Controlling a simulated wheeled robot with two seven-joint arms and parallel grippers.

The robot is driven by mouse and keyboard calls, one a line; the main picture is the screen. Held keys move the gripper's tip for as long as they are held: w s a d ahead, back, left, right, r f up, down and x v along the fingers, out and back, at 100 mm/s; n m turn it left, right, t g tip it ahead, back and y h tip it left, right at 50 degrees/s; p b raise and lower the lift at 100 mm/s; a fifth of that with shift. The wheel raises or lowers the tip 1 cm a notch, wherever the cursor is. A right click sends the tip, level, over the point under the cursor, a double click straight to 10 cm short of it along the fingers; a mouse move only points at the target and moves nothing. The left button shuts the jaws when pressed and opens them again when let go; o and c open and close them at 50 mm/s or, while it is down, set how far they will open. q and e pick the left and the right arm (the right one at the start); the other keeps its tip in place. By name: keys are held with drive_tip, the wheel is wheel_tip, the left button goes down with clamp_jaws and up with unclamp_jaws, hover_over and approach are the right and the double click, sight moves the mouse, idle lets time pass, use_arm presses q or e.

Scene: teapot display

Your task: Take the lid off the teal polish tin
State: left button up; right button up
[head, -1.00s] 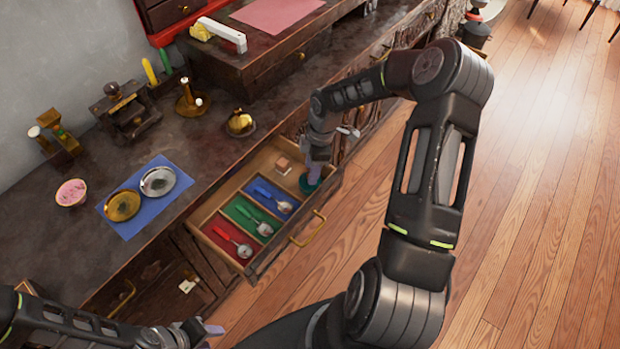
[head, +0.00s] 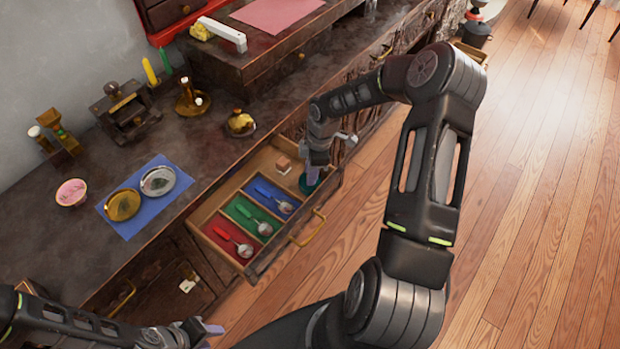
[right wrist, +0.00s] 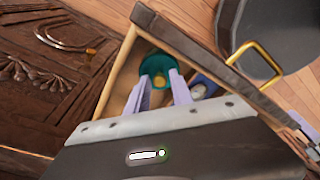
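The teal polish tin (head: 309,187) stands in the open drawer, in its far right corner, partly hidden by my right gripper (head: 316,173). In the right wrist view, the round teal tin (right wrist: 154,64) lies just beyond my fingertips, with a small gold round part at its middle. My right gripper (right wrist: 163,80) points down at the tin with its fingers apart, one on each side of the gold part. I cannot tell whether they touch it. My left gripper (head: 208,333) is low at the bottom of the head view, away from the drawer, its finger gap unclear.
The drawer (head: 262,262) also holds red, green and blue compartments with spoons, and a small pinkish block (head: 283,164). A gold handle (head: 308,230) is on its front. The counter carries a blue cloth (head: 150,212) with two dishes, and a brass pot (head: 240,123).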

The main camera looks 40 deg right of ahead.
clamp_jaws()
drive_tip(key=shift+r, duration=0.1)
idle(0.3)
wheel_tip(320, 180, up, 10)
idle(0.4)
idle(0.5)
